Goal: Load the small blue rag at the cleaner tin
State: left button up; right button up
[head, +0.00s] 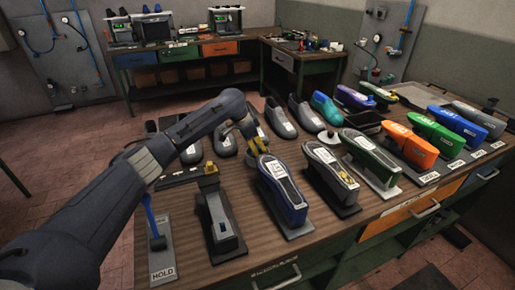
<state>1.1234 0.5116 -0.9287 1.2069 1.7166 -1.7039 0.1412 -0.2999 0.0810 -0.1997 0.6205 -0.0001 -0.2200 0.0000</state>
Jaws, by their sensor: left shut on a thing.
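My left gripper (257,140) reaches over the bench from the left. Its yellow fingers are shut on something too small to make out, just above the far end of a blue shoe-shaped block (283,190). Whether it touches that block I cannot tell. I cannot pick out the small blue rag or the cleaner tin for certain at this size. A pale round piece (330,141) stands to the right of the gripper. My right gripper is not in view.
Several shoe-shaped blocks in grey, green (371,157), orange (408,145) and blue stand on plates along the wooden bench (190,262). Dark shoes (279,122) stand behind. A lever on a plate marked HOLD (159,250) is at the front left.

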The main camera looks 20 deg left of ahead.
aim_at(257, 146)
pick_arm(q)
jog(key=shift+f, duration=0.6)
dwell(1.6)
jog(key=shift+r, duration=3.65)
